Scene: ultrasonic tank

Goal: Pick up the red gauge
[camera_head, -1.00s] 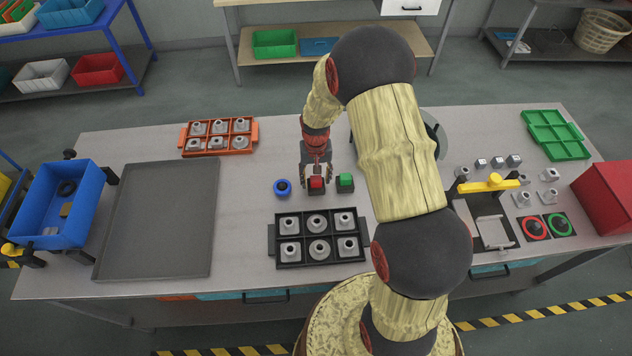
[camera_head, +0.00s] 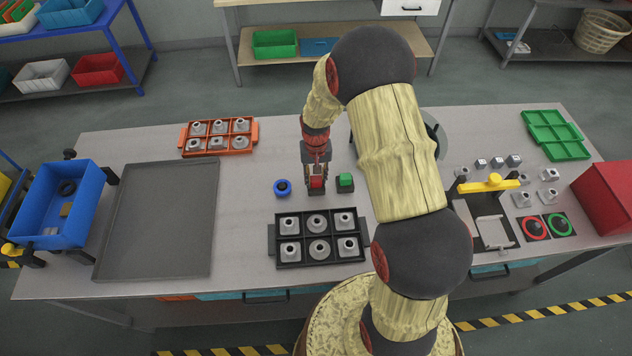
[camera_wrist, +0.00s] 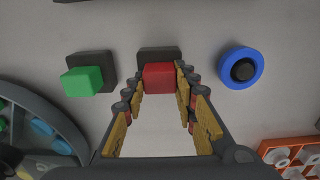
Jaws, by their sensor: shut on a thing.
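The red gauge (camera_head: 316,182) is a small red block on a dark base, on the table between a blue ring and a green gauge. It also shows in the wrist view (camera_wrist: 159,78), between my fingertips. My gripper (camera_head: 316,176) points down over it and is shut on its red block, with a finger at each side. In the wrist view the dark base (camera_wrist: 158,53) shows beyond the red block. I cannot tell any gap between the base and the table.
The green gauge (camera_head: 345,181) stands close on the right and the blue ring (camera_head: 282,187) on the left. A black tray (camera_head: 319,263) of metal parts lies just in front. An orange tray (camera_head: 218,153) is behind left. A bare grey mat (camera_head: 160,220) lies farther left.

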